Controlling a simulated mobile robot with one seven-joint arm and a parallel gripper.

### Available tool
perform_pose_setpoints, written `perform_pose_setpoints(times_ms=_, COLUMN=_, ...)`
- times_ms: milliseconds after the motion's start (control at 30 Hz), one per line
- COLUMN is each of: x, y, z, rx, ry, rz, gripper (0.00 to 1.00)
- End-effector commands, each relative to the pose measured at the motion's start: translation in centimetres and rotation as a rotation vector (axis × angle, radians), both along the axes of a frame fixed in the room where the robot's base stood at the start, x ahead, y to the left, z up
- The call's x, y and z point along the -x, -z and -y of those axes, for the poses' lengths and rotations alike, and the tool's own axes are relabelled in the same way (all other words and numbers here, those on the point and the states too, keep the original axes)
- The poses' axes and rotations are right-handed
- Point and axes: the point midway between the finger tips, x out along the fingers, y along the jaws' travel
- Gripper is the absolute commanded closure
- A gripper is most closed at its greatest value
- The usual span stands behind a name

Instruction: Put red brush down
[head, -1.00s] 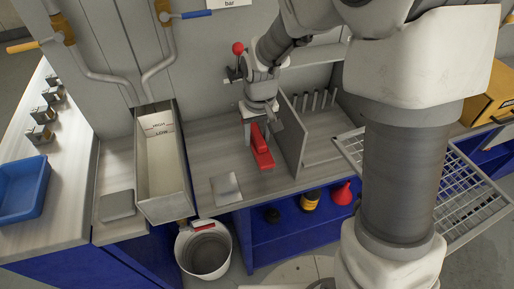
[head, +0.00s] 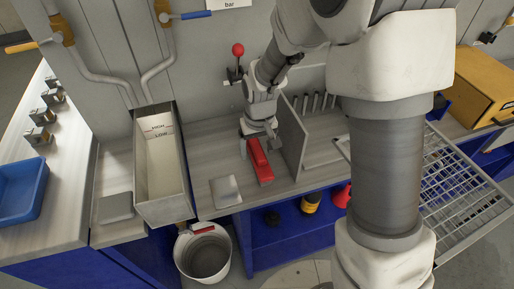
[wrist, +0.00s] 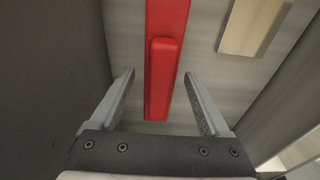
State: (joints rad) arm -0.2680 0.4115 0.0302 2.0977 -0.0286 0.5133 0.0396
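The red brush (head: 261,168) appears to lie flat on the grey wood-grain bench (head: 205,165), left of an upright grey divider. It also shows in the wrist view, as a long red bar with a raised red block (wrist: 165,70). My gripper (head: 259,147) is just above the brush's back end. In the wrist view my gripper (wrist: 159,74) has its two fingers spread wide, one on each side of the brush, with a visible gap on both sides. Nothing is held between them. The underside of the brush is hidden.
A light plate (head: 226,191) lies on the bench, left of the brush. A trough (head: 162,165) marked HIGH and LOW stands further left. The divider (head: 292,137) stands close on the right. A white bucket (head: 203,252) is below. A wire rack (head: 465,195) juts out at right.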

Motion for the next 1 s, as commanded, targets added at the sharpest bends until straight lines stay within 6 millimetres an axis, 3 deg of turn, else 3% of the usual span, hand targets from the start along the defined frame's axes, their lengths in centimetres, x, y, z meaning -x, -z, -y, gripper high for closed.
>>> perform_pose_setpoints(times_ms=367, x=0.0, y=-0.9, z=0.0, rx=-0.001, ry=0.000, rz=0.003, gripper=0.21)
perform_pose_setpoints(times_ms=800, x=1.0, y=-9.8, z=0.3, rx=-0.001, ry=0.001, rz=0.005, gripper=0.21)
perform_pose_setpoints(times_ms=1000, x=1.3, y=-11.9, z=0.4, rx=-0.001, ry=0.000, rz=0.002, gripper=0.21)
